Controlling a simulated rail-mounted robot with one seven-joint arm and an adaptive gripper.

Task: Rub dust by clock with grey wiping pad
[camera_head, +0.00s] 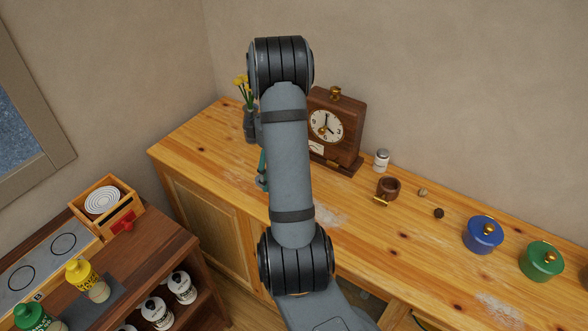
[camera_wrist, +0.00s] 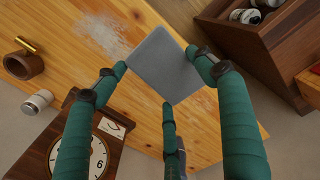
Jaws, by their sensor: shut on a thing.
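The grey wiping pad (camera_wrist: 165,66) is a flat square held between the green fingers of my gripper (camera_wrist: 158,72) in the wrist view. It is over the wooden counter; I cannot tell whether it touches. The brown wooden clock (camera_head: 343,137) stands upright against the wall and also shows in the wrist view (camera_wrist: 115,137). A pale dust patch (camera_head: 327,214) lies in front of the clock, also visible in the wrist view (camera_wrist: 104,36). A fainter pale patch (camera_wrist: 206,106) shows beside the pad. My arm hides most of the gripper and the pad in the head view.
A brown mug (camera_head: 388,188) and a white shaker (camera_head: 381,160) stand right of the clock. A vase with yellow flowers (camera_head: 249,122) is to its left. A blue pot (camera_head: 482,236), a green pot (camera_head: 541,262) and another dust patch (camera_head: 498,305) are farther right.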

